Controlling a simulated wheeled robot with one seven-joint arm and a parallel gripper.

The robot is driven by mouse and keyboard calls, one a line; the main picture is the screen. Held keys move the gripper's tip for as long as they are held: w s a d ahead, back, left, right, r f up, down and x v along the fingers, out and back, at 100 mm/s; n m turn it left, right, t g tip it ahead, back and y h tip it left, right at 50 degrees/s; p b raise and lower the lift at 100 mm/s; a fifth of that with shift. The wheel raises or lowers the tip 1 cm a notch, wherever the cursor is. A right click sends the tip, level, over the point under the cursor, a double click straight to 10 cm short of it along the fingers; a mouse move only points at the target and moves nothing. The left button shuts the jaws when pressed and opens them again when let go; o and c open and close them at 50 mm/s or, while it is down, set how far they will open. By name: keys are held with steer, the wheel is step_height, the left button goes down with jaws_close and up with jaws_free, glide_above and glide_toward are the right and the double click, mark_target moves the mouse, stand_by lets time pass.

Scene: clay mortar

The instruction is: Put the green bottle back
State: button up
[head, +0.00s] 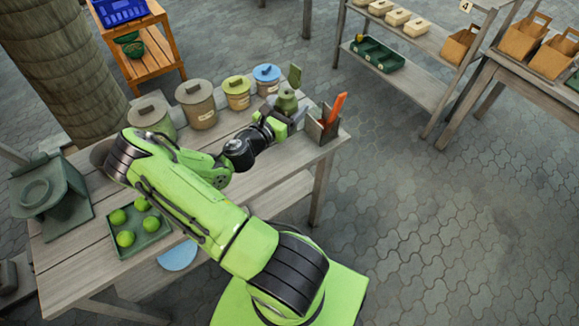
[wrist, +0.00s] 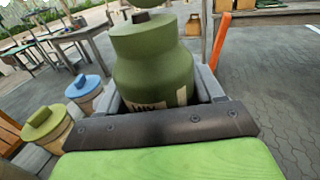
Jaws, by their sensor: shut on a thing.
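The green bottle (head: 287,100) is near the right end of the wooden table (head: 85,253) in the head view. In the wrist view the green bottle (wrist: 152,65) stands between the two fingers and shows part of a pale label. My gripper (head: 284,117) is shut on the bottle; it also shows in the wrist view (wrist: 163,98). The bottle looks upright. I cannot tell whether its base touches the table, as my gripper hides it.
A holder (head: 322,125) with an orange-handled tool (head: 338,106) stands just right of the bottle. Lidded pots stand to the left, including a blue-lidded one (head: 267,76) and a yellow one (head: 237,92). A tray (head: 138,238) holds green balls. Shelves (head: 420,40) stand at the back right.

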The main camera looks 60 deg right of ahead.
steer(key=shift+m+g, duration=0.3)
steer(key=shift+g, duration=0.1)
steer(key=f+b, duration=0.1)
steer(key=f, duration=0.2)
steer(key=s+f+b, duration=0.1)
steer(key=f, duration=0.3)
steer(key=s+f+b, duration=0.1)
steer(key=f, duration=0.2)
steer(key=shift+d+f+b, duration=0.2)
steer(key=shift+d+b, duration=0.15)
steer(key=shift+d, duration=0.05)
steer(key=shift+r, duration=0.1)
steer(key=o, duration=0.7)
steer(key=shift+f, duration=0.2)
steer(key=o, duration=0.4)
steer(key=shift+r, duration=0.1)
